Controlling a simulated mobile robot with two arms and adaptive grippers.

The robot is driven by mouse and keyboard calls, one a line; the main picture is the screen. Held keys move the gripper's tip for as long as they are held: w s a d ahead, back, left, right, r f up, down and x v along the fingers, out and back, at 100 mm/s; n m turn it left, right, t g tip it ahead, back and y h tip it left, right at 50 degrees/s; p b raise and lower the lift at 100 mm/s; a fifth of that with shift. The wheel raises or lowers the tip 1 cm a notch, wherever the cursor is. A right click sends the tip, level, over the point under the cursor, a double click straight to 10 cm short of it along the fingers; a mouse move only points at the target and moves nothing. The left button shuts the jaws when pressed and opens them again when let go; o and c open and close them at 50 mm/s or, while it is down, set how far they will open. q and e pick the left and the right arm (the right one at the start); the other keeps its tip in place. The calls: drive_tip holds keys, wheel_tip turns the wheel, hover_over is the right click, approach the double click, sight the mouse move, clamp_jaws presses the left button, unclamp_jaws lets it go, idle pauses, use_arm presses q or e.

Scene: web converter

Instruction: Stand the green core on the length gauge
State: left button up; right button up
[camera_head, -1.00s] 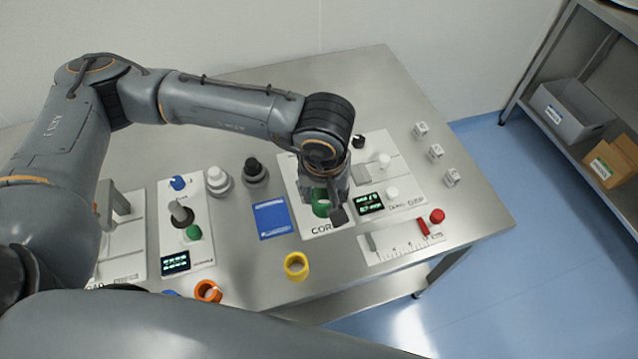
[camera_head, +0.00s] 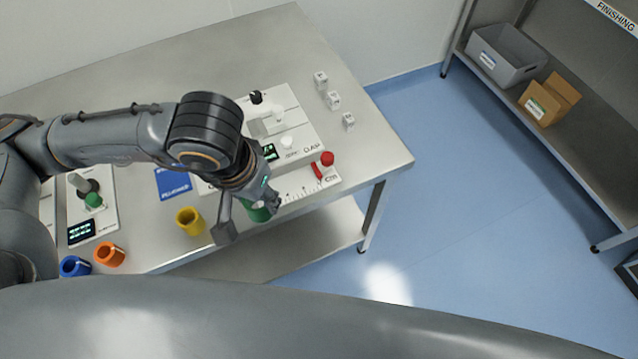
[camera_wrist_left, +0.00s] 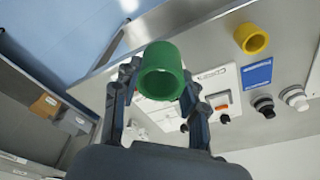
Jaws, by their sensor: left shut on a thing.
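The green core (camera_head: 258,212) is a short hollow tube, held between the fingers of my left gripper (camera_head: 248,216). In the left wrist view the green core (camera_wrist_left: 161,72) sits between both fingertips of the left gripper (camera_wrist_left: 158,82), its open end facing the camera. The length gauge (camera_head: 303,189) is a white ruled plate with a red slider (camera_head: 317,170) and a red knob (camera_head: 327,158). The core and gripper overlap the gauge's left end in the head view; I cannot tell the gap beneath. My right gripper is not in view.
A yellow core (camera_head: 190,221) stands left of my gripper. Orange (camera_head: 109,254) and blue (camera_head: 75,266) cores are at the table's front left. The white clamp station (camera_head: 300,128) is behind the gauge. The table's front edge is close to the gauge.

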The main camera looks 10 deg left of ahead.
use_arm(q)
drive_tip(key=w+f+p, duration=0.1)
drive_tip(key=w+f, duration=0.2)
drive_tip(key=w, duration=0.1)
drive_tip(key=w+f+p, duration=0.1)
drive_tip(key=w+f, duration=0.2)
drive_tip(key=w, duration=0.1)
drive_tip(key=w+f+p, duration=0.1)
drive_tip(key=w+f, duration=0.2)
drive_tip(key=w, duration=0.2)
drive_tip(key=shift+d+p, duration=0.3)
drive_tip(key=shift+d, duration=0.1)
drive_tip(key=shift+w+f, duration=0.35)
drive_tip(key=shift+f, duration=0.2)
wheel_tip(320, 180, down, 2)
drive_tip(key=shift+f+p, duration=0.2)
drive_tip(key=shift+p, duration=0.2)
drive_tip(key=shift+f, duration=0.45)
drive_tip(key=o, duration=1.1)
drive_tip(key=shift+c, duration=0.2)
drive_tip(key=shift+o, duration=0.2)
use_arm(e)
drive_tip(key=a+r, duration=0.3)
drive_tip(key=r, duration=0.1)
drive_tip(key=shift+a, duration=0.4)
use_arm(q)
drive_tip(key=shift+r, duration=0.1)
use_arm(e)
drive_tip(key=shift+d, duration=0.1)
